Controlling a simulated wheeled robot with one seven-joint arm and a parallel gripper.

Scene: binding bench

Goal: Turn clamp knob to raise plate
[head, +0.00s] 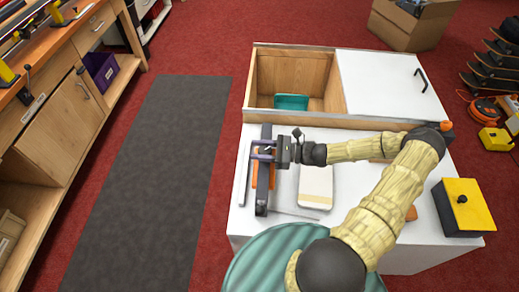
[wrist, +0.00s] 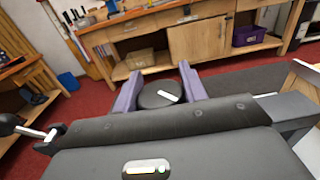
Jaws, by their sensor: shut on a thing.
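The clamp (head: 263,195) is a long dark bar on the left part of the white bench top (head: 240,222), with an orange piece partly hidden under it. My gripper (head: 262,149) reaches in from the right over the bar's middle. In the wrist view, its two purple fingers are on either side of a round dark knob (wrist: 158,98) with a pale mark on top. The fingers are shut on this knob. The plate under the bar is mostly hidden, so its height cannot be told.
A cream block (head: 316,190) lies right of the clamp, partly near my arm. A yellow and black box (head: 463,222) stands at the right edge. An open wooden compartment (head: 275,70) holds a teal bin (head: 291,102). A dark mat (head: 150,190) lies clear at left.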

